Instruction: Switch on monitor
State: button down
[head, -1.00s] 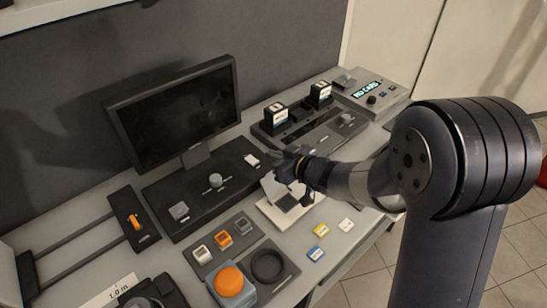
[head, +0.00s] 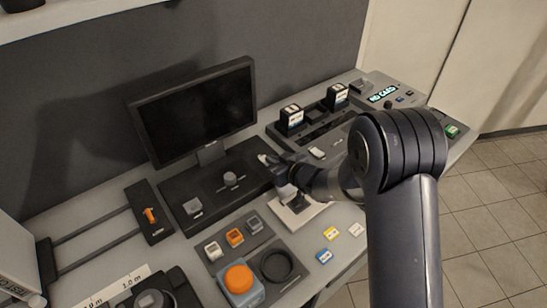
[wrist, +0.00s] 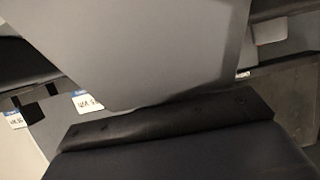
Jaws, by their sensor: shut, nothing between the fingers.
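The monitor (head: 195,112) stands at the back of the desk with a dark screen. Its black base panel (head: 205,205) carries a grey square button (head: 192,206), a round grey knob (head: 230,178) and a small white switch (head: 262,158) at its right end. My gripper (head: 270,163) is shut and empty, its tip right beside the white switch. I cannot tell whether it touches the switch. The wrist view is mostly filled by close grey and black surfaces, and the monitor cannot be made out there.
A black slotted unit (head: 326,128) and a console with a lit display (head: 382,96) stand right of the panel. In front are small coloured buttons (head: 235,237), a large orange button (head: 238,278), a black ring (head: 278,265) and small cards (head: 330,233). A slider (head: 150,214) is at left.

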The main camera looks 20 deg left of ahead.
jog(key=shift+f, duration=0.1)
jog(key=shift+s+d+f+b, duration=0.2)
jog(key=shift+f+b, duration=0.25)
jog(key=shift+b, duration=0.3)
jog(key=shift+w+a+r+p, duration=0.1)
jog(key=shift+r+p, duration=0.45)
jog(key=shift+r, duration=0.2)
